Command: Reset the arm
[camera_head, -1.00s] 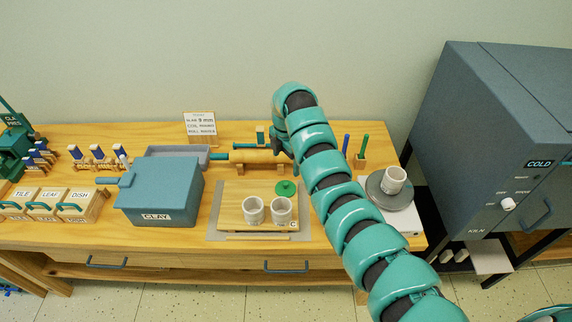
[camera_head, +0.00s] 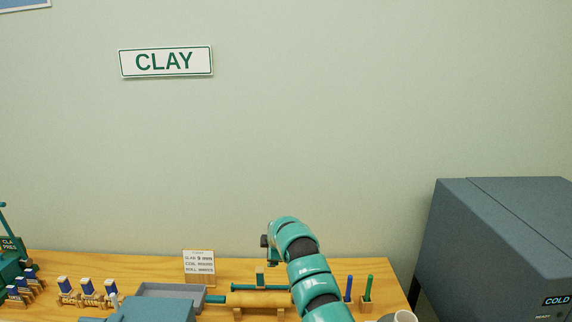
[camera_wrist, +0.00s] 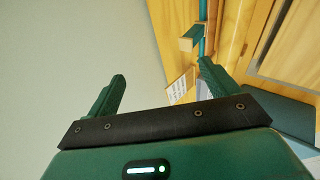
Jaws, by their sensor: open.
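My arm (camera_head: 310,266) is teal and segmented. It rises from the bottom of the head view over the workbench, with its bend in front of the wall. My gripper shows only as a small dark part (camera_head: 265,242) left of the bend. In the wrist view my gripper (camera_wrist: 162,72) has its two green fingers wide apart, with nothing between them but wall and a bit of the background. It is clear of the bench things.
The wooden workbench (camera_head: 385,275) carries a sign card (camera_head: 199,266), a rolling pin (camera_head: 255,299), a grey tray (camera_head: 172,291), a blue clay box (camera_head: 155,310) and several blue-topped tools. A grey kiln (camera_head: 500,240) stands right. The wall above is free, with a CLAY sign (camera_head: 166,61).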

